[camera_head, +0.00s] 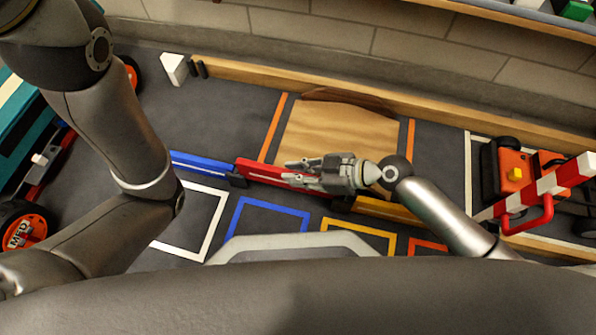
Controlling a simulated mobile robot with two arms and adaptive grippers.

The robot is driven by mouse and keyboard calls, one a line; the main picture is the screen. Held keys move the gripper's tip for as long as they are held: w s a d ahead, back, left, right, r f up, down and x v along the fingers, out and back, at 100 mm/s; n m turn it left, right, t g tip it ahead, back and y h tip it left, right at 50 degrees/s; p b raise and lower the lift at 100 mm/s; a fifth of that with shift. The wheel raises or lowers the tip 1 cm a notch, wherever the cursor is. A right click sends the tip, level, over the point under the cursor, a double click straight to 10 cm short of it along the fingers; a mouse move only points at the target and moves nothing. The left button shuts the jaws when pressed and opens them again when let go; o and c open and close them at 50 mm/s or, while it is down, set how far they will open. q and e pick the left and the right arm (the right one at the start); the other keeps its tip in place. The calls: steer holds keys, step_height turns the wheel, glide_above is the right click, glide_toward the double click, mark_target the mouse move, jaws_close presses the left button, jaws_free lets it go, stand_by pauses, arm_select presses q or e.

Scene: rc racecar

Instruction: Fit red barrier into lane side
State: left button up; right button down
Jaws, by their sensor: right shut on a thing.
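The red barrier (258,172) is a long, low red bar lying roughly in line between a blue barrier (203,164) on its left and a yellow barrier (388,208) on its right. My right gripper (290,172) is shut on the red barrier near its right part and covers that end. The barrier's left end is close to the blue barrier beside a small dark block (238,181). I cannot tell whether the red barrier is fully seated. My left arm crosses the left side, and its gripper is not visible.
A wooden ramp (336,137) lies in the lane behind the red barrier, between orange stripes. A wooden rail (440,115) runs along the back. Blue, white and yellow outlines mark the near floor. An orange car and a striped gate (549,187) stand at right.

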steer(key=shift+f+b, duration=1.3)
steer(key=shift+f, duration=0.1)
steer(key=c, duration=1.3)
jaws_free()
steer(key=shift+r, duration=0.1)
steer(key=shift+d, duration=0.1)
steer(key=v, duration=0.7)
steer(key=shift+s+d, duration=0.1)
steer(key=shift+r, duration=0.1)
